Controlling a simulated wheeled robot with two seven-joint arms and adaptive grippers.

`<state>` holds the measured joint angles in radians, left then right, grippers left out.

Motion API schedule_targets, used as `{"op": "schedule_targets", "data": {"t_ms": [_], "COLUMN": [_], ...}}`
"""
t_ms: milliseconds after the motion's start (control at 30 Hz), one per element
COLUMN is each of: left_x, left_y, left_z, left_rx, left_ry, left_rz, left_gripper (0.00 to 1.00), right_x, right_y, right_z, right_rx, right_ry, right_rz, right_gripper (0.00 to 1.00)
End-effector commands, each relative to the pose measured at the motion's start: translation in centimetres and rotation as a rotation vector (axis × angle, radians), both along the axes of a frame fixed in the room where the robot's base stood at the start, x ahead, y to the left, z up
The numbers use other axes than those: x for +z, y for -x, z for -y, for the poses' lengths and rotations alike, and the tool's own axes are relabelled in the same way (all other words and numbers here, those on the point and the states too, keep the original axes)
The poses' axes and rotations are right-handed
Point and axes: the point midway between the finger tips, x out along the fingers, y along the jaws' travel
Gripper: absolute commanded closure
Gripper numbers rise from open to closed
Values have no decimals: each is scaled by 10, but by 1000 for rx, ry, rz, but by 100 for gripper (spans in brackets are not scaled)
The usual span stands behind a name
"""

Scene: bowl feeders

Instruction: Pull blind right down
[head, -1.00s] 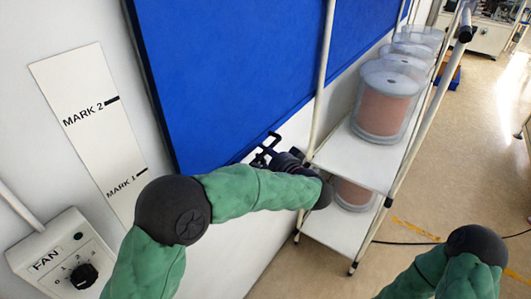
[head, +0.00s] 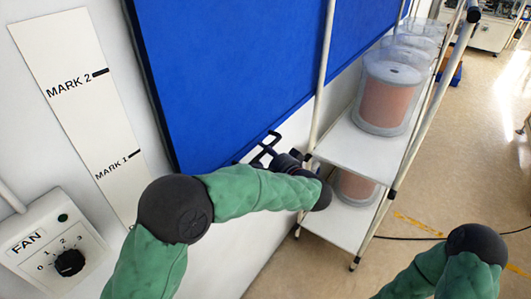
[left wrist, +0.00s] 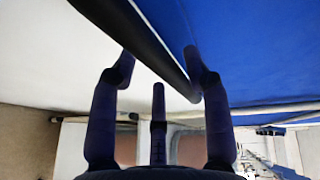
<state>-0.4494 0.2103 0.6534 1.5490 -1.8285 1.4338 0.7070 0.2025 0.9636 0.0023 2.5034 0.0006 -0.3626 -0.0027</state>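The blue blind (head: 235,75) hangs on the white wall, with a dark left edge. Its lower left corner is close to my left arm, which partly hides the lower edge. The blind also shows in the left wrist view (left wrist: 245,55), with a dark bar (left wrist: 150,45) along its edge. My left gripper (head: 262,148) is at the lower edge of the blind. In the left wrist view the gripper (left wrist: 158,70) has its fingers apart, on either side of the bar; whether they touch it I cannot tell. My right gripper is out of view.
A wall strip (head: 70,85) carries MARK 2 above MARK 1, left of the blind. A fan dial (head: 70,262) is at lower left. A shelf rack (head: 350,150) with several clear feeders (head: 388,98) stands right of my left gripper. Open floor lies further right.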

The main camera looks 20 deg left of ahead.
Motion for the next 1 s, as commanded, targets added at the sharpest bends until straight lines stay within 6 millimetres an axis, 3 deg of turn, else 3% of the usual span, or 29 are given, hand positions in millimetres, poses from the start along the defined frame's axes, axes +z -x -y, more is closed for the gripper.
{"op": "schedule_targets", "data": {"t_ms": [367,800,1000], "left_x": [6,20,24], "left_y": [4,58,75], "left_z": [6,64,81], "left_rx": [-2,-4,-1], "left_ry": [0,-1,0], "left_rz": [8,6,5], "left_gripper": [51,51,51], "right_x": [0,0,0], "right_y": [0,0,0], "right_z": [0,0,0], "right_rx": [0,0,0], "right_ry": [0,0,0], "right_rz": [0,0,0], "right_gripper": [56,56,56]}}
